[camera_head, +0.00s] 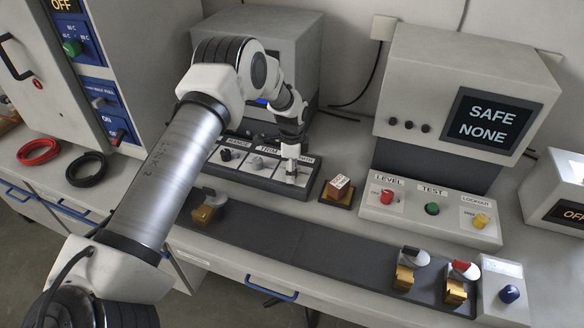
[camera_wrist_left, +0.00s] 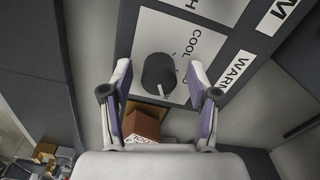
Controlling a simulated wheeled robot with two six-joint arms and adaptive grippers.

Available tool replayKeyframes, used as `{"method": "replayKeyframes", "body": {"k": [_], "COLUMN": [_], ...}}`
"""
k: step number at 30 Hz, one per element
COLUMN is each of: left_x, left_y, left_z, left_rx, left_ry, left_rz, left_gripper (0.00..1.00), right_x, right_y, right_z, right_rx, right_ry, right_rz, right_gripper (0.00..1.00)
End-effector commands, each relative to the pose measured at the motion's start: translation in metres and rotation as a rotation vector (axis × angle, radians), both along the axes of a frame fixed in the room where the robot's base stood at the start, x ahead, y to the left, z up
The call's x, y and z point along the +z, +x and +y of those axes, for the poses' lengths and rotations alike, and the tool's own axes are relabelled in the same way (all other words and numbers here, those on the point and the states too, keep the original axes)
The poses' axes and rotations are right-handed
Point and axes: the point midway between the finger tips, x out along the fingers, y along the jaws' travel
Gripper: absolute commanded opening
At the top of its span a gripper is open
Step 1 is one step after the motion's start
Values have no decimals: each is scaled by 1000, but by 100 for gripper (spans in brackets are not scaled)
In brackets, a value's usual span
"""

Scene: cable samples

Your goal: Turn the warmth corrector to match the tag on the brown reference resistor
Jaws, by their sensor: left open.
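My left gripper (camera_head: 291,158) is over the right end of the dark control panel (camera_head: 222,173), at the knob whose label is partly hidden behind my arm. In the left wrist view my left gripper (camera_wrist_left: 160,72) is open, with one finger on each side of the black warmth corrector knob (camera_wrist_left: 158,74).
Other knobs marked RANGE and TRIM stand left on the panel. A tester (camera_head: 453,90) reads SAFE NONE, above a box (camera_head: 430,212) with red, green and yellow buttons. Brass clamps (camera_head: 403,277) stand on the dark front strip. Red (camera_head: 38,152) and black (camera_head: 86,169) cable coils lie left.

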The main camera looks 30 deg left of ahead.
Motion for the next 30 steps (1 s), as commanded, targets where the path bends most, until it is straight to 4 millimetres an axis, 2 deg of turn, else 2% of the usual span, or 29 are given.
{"method": "replayKeyframes", "body": {"k": [3, 4, 6, 9, 20, 30], "left_x": [0, 0, 0, 0, 0, -1], "left_y": [0, 0, 0, 0, 0, 0], "left_z": [0, 0, 0, 0, 0, -1], "left_rx": [0, 0, 0, 0, 22, 191], "left_ry": [0, 0, 0, 0, 0, -1], "left_rz": [0, 0, 0, 0, 1, 2], "left_gripper": [60, 56, 32, 0, 0, 0], "right_x": [0, 0, 0, 0, -1, -1], "right_y": [0, 0, 0, 0, 0, 0], "right_z": [0, 0, 0, 0, 0, 0], "right_rx": [0, 0, 0, 0, 0, 0], "right_ry": [0, 0, 0, 0, 0, 0], "right_rz": [0, 0, 0, 0, 0, 0], "right_gripper": [40, 40, 40, 40, 40, 40]}}
